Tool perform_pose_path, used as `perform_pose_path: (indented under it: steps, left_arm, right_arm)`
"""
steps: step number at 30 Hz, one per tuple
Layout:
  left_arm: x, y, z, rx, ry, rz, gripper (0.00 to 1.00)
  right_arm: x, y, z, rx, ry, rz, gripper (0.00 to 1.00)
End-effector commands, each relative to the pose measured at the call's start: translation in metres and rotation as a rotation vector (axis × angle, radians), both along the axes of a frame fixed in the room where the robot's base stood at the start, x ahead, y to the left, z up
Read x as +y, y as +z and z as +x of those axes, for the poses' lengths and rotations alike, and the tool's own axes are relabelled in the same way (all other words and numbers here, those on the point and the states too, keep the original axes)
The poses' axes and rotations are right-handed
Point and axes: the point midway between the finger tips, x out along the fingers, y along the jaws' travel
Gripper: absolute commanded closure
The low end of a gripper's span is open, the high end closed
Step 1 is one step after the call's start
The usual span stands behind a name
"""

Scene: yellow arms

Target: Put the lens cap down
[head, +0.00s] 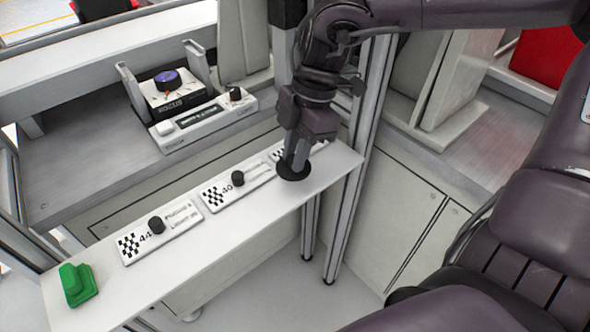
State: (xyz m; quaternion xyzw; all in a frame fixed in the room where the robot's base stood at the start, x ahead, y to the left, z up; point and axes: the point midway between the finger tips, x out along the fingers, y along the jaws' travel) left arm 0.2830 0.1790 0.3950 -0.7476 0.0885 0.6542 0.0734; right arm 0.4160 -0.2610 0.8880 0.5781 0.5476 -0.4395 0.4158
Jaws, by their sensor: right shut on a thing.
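The lens cap (289,175) is a small black disc at the right part of the narrow white shelf (259,209). My right gripper (293,165) points down at it with its fingers together, shut on the cap. The cap is at or very close to the shelf surface; I cannot tell whether it touches. My left gripper is not in view.
Checkered white plates with black knobs (238,178) line the shelf; one is partly hidden by my right gripper. A green block (77,284) sits at the shelf's left end. Behind are a white control box (203,119) and a device with a blue-topped dial (168,82). Metal posts (352,165) stand close right of the gripper.

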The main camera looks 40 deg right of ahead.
Motion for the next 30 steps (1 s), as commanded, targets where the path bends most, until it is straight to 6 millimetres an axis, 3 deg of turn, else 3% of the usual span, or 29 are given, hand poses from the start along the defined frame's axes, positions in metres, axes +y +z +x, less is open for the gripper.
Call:
perform_pose_path:
  steps: [12,26,27,30]
  left_arm:
    - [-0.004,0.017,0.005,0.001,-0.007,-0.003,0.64]
    - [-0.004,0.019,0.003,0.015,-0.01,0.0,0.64]
    - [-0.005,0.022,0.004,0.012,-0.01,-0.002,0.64]
    - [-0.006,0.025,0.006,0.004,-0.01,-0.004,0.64]
  right_arm:
    - [0.0,-0.046,0.0,0.001,0.0,0.001,1.0]
    - [0.0,-0.048,0.0,0.0,0.0,0.0,1.0]
    - [0.0,-0.048,0.0,0.0,0.0,0.0,0.75]
    - [0.0,-0.047,0.0,0.0,0.0,0.0,0.62]
